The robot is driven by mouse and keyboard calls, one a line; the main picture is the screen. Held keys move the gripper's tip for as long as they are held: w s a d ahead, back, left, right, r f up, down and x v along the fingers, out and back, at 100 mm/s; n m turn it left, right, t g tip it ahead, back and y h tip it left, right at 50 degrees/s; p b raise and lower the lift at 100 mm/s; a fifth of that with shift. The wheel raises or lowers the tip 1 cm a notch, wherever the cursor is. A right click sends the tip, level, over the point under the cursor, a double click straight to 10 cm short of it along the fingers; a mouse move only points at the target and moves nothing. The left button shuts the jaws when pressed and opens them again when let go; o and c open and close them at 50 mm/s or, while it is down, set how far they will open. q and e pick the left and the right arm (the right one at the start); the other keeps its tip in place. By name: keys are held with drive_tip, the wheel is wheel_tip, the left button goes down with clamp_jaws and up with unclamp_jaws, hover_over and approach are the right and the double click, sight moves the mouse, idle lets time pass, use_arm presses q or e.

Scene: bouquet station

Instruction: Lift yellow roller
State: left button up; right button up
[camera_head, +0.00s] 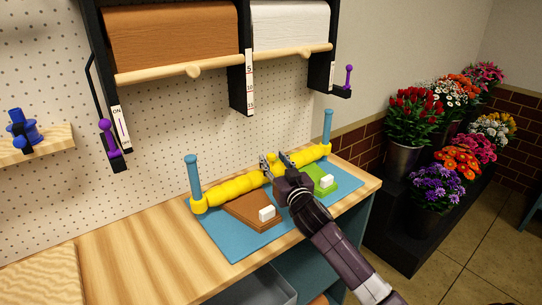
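The yellow roller (236,188) lies across the blue mat (226,242) at the back of the wooden counter, with a blue upright post at its left end (194,176) and another at its right end (327,126). My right gripper (275,161) is over the middle of the roller, with its two fingers spread apart. The gripper hides part of the roller's middle. I cannot tell whether the fingers touch it. My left gripper is not in view.
On the mat, a brown wedge-shaped block (247,211) and a green one (319,181), each with a white knob, lie in front of the roller. Brown (170,35) and white (290,25) paper rolls hang above. Flower buckets stand right.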

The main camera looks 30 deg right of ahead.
drive_tip(key=shift+w+d, duration=0.15)
drive_tip(key=shift+w, duration=0.5)
drive_tip(key=shift+w+d+f, duration=0.1)
drive_tip(key=shift+w, duration=0.4)
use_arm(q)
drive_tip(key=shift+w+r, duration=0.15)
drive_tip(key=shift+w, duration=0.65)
use_arm(e)
clamp_jaws()
